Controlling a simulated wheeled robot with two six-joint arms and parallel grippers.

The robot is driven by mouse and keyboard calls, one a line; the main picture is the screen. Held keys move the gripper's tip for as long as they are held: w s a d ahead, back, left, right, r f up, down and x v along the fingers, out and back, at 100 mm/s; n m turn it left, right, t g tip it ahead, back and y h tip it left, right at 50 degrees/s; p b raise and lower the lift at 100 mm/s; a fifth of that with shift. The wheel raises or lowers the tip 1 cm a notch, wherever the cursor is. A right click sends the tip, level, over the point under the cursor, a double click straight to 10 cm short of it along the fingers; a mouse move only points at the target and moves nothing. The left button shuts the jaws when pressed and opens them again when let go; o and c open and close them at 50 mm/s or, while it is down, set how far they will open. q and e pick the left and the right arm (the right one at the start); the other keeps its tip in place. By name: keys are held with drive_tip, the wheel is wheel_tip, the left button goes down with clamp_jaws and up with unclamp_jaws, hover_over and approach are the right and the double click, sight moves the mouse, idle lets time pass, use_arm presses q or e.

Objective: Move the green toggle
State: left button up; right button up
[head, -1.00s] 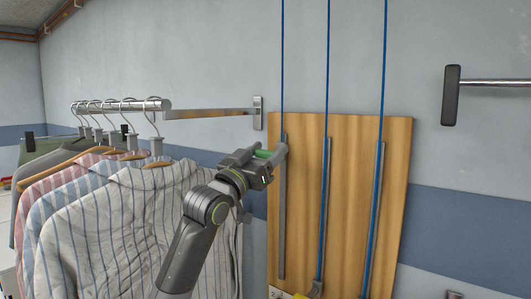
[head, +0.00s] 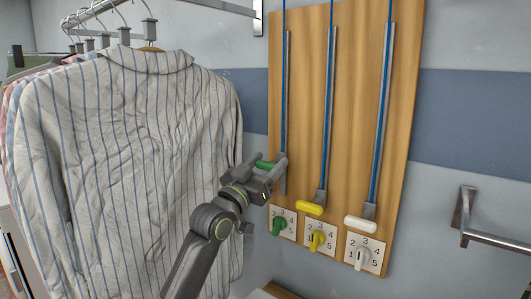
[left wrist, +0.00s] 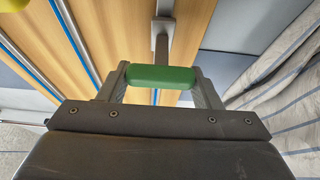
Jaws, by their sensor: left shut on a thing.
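The green toggle (left wrist: 160,76) is a short rounded bar at the lower end of the leftmost blue cord. It also shows in the head view (head: 264,164). My left gripper (head: 275,168) is shut on it, one finger at each end of the bar in the left wrist view (left wrist: 160,82). The toggle hangs in front of the wooden board (head: 308,110), just above the green numbered dial (head: 280,226). My right gripper is not in view.
A yellow toggle (head: 309,208) and a white toggle (head: 360,223) hang lower on the other cords. Yellow (head: 318,241) and white (head: 359,257) dials sit below them. Striped shirts (head: 130,160) hang close on the left. A metal wall handle (head: 490,236) is at right.

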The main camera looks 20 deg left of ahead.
use_arm(q)
wheel_tip(320, 180, down, 8)
drive_tip(key=b, duration=0.4)
drive_tip(key=shift+w+f, duration=0.1)
drive_tip(key=shift+f, duration=0.05)
drive_tip(key=o, duration=1.4)
drive_tip(key=shift+w+d, duration=0.15)
drive_tip(key=shift+w, duration=0.05)
drive_tip(key=v, duration=1.1)
drive_tip(key=b+v, duration=0.1)
drive_tip(key=v, duration=0.5)
drive_tip(key=shift+s, duration=0.35)
